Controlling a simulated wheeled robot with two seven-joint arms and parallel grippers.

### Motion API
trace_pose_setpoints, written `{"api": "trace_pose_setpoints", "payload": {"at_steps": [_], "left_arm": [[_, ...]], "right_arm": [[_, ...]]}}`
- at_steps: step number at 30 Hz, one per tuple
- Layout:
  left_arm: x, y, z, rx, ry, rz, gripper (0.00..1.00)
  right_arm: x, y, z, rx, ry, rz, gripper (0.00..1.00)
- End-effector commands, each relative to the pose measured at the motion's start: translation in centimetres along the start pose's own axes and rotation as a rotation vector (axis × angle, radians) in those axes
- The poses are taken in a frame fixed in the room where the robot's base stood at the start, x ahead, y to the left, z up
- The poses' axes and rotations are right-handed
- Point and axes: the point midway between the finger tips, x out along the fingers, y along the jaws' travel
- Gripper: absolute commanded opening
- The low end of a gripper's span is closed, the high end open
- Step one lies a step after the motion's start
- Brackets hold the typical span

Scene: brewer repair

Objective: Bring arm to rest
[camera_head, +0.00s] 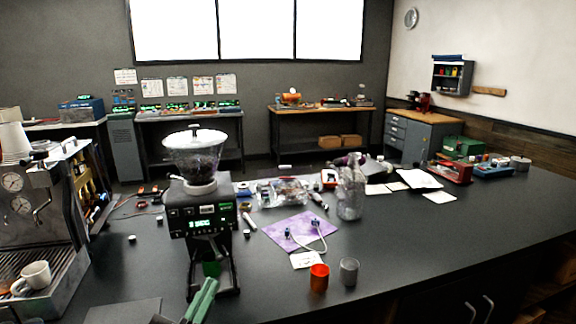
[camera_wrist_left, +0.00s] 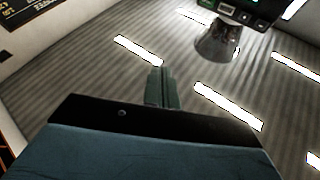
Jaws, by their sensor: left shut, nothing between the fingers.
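My left gripper (camera_head: 210,286), with green fingers, shows at the bottom of the head view, just in front of the black coffee grinder (camera_head: 203,215). It points up and a little to the right. Its fingers are together with nothing between them. In the left wrist view the closed fingers (camera_wrist_left: 160,84) point up toward a ribbed ceiling with bright lights, and part of the grinder shows at the top. I cannot tell whether the gripper touches the grinder. My right gripper is not in view.
An espresso machine (camera_head: 38,215) with a white cup (camera_head: 36,275) stands at the left. An orange cup (camera_head: 319,278), a grey cup (camera_head: 349,271), a purple mat (camera_head: 280,232) and a glass jar (camera_head: 350,195) are right of the grinder. The dark counter (camera_head: 450,235) is clear at front right.

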Motion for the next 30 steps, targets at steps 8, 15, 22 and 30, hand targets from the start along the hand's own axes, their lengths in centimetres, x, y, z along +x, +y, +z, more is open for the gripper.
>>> {"api": "trace_pose_setpoints", "payload": {"at_steps": [8, 15, 22, 30], "left_arm": [[-2.9, 0.7, 9.1, -0.025, -0.214, -0.007, 0.00], [-9.0, 2.1, 19.9, -0.055, -0.490, -0.011, 0.00], [-21.4, 4.5, 32.0, -0.096, -0.879, -0.008, 0.00], [-40.1, 8.1, 40.2, -0.144, -1.334, 0.009, 0.00]], "right_arm": [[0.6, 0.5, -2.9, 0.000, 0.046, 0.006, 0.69], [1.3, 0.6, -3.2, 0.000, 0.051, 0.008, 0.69], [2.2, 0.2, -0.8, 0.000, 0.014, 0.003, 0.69], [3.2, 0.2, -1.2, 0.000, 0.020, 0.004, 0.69]]}}
